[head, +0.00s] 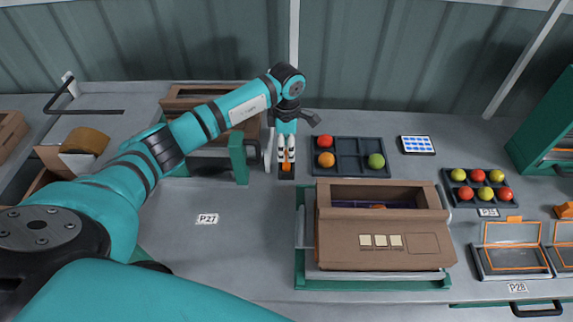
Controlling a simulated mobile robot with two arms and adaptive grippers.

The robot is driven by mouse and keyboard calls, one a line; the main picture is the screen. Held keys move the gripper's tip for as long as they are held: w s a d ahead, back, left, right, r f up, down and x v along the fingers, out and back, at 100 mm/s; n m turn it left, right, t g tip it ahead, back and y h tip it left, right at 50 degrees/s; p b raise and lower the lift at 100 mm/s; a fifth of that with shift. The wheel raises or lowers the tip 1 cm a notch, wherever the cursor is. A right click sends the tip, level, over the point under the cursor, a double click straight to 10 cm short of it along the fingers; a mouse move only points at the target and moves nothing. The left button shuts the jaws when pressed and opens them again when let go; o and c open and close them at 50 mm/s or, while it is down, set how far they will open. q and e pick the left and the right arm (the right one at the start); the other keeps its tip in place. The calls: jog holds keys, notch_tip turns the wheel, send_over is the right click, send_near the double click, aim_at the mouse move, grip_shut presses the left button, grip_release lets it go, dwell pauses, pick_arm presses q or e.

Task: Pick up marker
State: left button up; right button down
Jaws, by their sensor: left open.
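My left gripper (287,160) points down at the back of the bench, left of the black divided tray. Its two pale fingers are open, apart from each other. A small orange thing (287,168) shows at the fingertips, over a narrow dark holder (287,176). It may be the marker, but it is too small and too covered by the fingers to be sure. I cannot tell whether the fingers touch it. My right gripper is not in view.
The black tray (348,170) holds round red, orange and green fruit. An open cardboard box (385,245) on a green stand is in front. Another box on a green stand (239,160) is close left. A fruit tray (480,203) is right. Bench around label P27 (207,219) is clear.

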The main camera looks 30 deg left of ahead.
pick_arm(q)
notch_tip(320, 180, down, 3)
jog(key=shift+r+b, duration=0.1)
jog(key=shift+b, duration=0.5)
jog(key=shift+c, duration=0.3)
grip_shut()
jog(key=shift+r, duration=0.15)
notch_tip(320, 180, up, 4)
jog(key=shift+f+p, duration=0.15)
jog(key=shift+p, duration=1.05)
jog(key=s+r+p, duration=0.1)
jog(key=s+p, duration=0.6)
jog(key=s, duration=0.9)
jog(key=shift+d+r+p, duration=0.25)
jog(key=shift+r+p, duration=0.4)
jog(key=shift+r, duration=0.65)
jog(key=shift+d+r+p, duration=0.25)
jog(key=shift+r+p, duration=0.35)
jog(key=shift+r, duration=0.7)
